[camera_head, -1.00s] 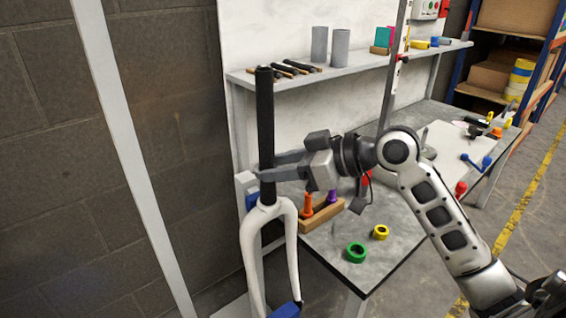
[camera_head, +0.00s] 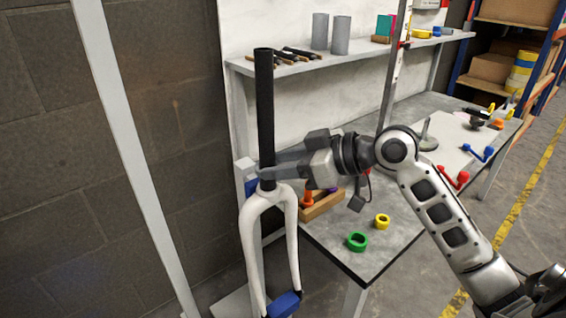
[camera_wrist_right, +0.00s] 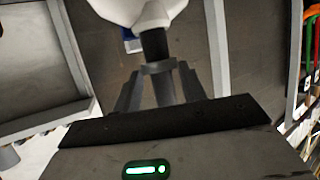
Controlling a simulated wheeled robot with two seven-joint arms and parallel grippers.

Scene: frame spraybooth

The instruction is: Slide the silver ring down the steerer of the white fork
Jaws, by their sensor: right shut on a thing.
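The white fork (camera_head: 249,225) stands upright with its black steerer (camera_head: 264,105) pointing up. The fork's white crown also shows at the top of the right wrist view (camera_wrist_right: 140,10). My right gripper (camera_head: 266,177) reaches in from the right, low on the steerer and just above the crown. It is shut on the silver ring (camera_wrist_right: 158,67), which sits around the dark steerer in the right wrist view. A short stretch of dark steerer shows between ring and crown there. In the head view the fingers largely hide the ring. My left gripper is not in view.
A grey bench (camera_head: 340,240) stands right of the fork, with a green ring (camera_head: 357,242), a yellow ring (camera_head: 382,221) and a wooden block (camera_head: 322,205). A shelf (camera_head: 350,60) runs behind. A pale upright post (camera_head: 130,150) stands left.

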